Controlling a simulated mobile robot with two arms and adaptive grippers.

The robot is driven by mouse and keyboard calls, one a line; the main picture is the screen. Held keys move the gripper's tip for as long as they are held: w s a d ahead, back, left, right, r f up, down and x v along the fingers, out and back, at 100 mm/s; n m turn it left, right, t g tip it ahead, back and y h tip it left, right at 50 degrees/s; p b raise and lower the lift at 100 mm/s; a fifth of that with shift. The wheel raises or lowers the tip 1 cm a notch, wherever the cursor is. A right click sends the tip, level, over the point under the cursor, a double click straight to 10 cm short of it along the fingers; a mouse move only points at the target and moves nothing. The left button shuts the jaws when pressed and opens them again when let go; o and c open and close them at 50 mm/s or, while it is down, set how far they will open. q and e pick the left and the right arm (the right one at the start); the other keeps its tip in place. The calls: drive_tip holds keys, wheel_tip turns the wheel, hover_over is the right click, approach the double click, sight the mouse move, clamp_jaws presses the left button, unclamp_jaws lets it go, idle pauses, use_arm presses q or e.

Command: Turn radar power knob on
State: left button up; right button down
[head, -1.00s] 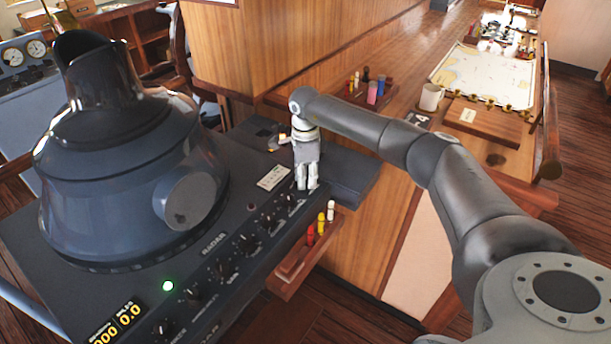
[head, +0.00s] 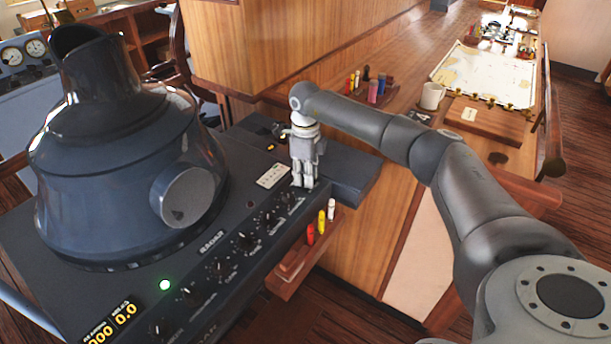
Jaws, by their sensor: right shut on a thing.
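The dark blue radar console (head: 200,262) with its domed viewing hood (head: 120,180) fills the left of the head view. My right gripper (head: 303,184) points down onto the far right end of this row. It is shut on what appears to be the end knob, which the fingers hide. I cannot read that knob's label or see its angle. A green lamp (head: 165,285) glows on the panel. My left gripper is not in view.
A small wooden rack with red, yellow and white markers (head: 320,222) hangs just below my right gripper. A wooden counter behind holds a mug (head: 432,96), a chart (head: 485,73) and a rack of pens. A wooden cabinet (head: 260,45) stands behind the console.

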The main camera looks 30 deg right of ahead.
drive_tip(key=shift+m, duration=1.6)
drive_tip(key=c, duration=2.2)
unclamp_jaws()
clamp_jaws()
drive_tip(key=o, duration=1)
unclamp_jaws()
drive_tip(key=shift+o, duration=0.2)
drive_tip(key=shift+r, duration=0.1)
wheel_tip(320, 180, up, 12)
